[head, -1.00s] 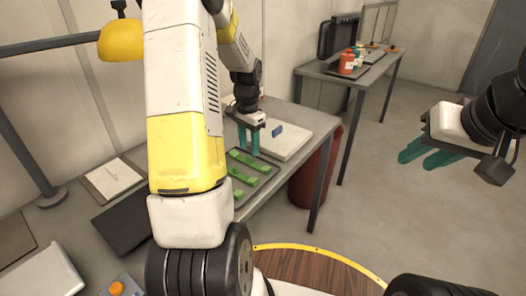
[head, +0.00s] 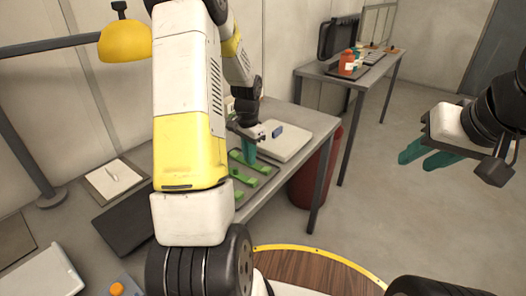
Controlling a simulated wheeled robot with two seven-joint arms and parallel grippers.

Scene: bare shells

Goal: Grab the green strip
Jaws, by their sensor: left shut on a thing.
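Several green strips lie on a dark tray (head: 254,184) on the grey workbench. The farthest green strip (head: 262,168) is at my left gripper (head: 250,162), whose teal fingers are shut on it from above. The strip still appears to be at the tray. A second green strip (head: 243,178) lies nearer, and a third strip (head: 238,194) is partly hidden by my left arm. My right gripper (head: 420,158) is open and empty over the floor at the right.
A red bin (head: 313,175) stands beside the bench. A yellow lamp (head: 124,41) hangs at the left. A rear table (head: 384,66) holds bottles and a case.

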